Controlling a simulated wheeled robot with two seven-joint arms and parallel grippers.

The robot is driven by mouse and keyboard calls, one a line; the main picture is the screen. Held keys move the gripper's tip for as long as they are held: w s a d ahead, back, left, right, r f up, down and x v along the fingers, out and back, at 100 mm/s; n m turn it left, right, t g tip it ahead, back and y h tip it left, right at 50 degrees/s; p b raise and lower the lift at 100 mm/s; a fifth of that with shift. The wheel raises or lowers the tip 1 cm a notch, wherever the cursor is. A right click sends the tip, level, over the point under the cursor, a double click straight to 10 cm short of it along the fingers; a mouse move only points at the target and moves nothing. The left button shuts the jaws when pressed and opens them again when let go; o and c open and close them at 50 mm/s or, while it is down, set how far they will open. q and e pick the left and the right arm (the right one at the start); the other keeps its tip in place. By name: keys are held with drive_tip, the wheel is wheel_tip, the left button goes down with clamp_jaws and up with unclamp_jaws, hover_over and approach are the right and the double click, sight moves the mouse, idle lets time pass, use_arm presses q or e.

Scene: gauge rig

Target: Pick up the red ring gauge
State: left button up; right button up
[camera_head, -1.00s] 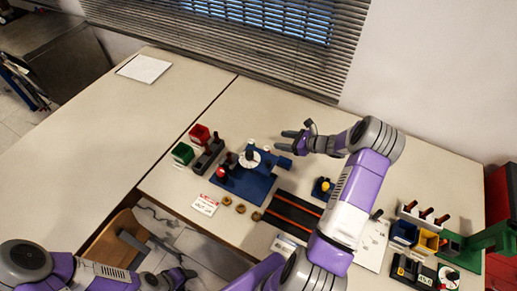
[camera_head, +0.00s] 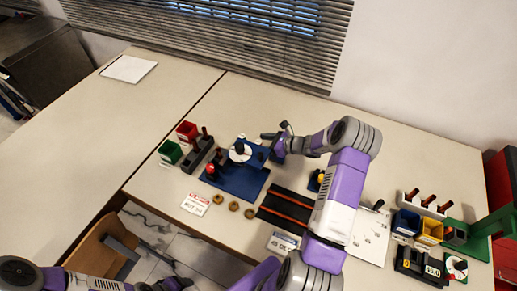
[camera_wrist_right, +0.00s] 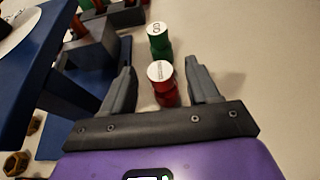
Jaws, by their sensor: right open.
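A short red cylinder with a white lettered top, which I take to be the red ring gauge (camera_wrist_right: 162,85), stands between the fingers of my right gripper (camera_wrist_right: 164,84) in the right wrist view. The fingers are open, with a gap on each side of it. A similar green piece with a white top (camera_wrist_right: 160,41) stands just beyond it. In the head view my right gripper (camera_head: 266,138) is at the blue stand, and I cannot make out the red piece there. My left gripper (camera_head: 172,285) is at the bottom edge, partly cut off, its fingers unclear.
The blue stand (camera_head: 247,187) with a white dial lies left of my right gripper. Red (camera_head: 186,131) and green (camera_head: 170,151) bins stand further left. A dark mat with orange strips (camera_head: 285,211) is nearby. The table behind is clear.

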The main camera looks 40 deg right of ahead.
drive_tip(key=shift+x, duration=1.2)
drive_tip(key=c, duration=1.1)
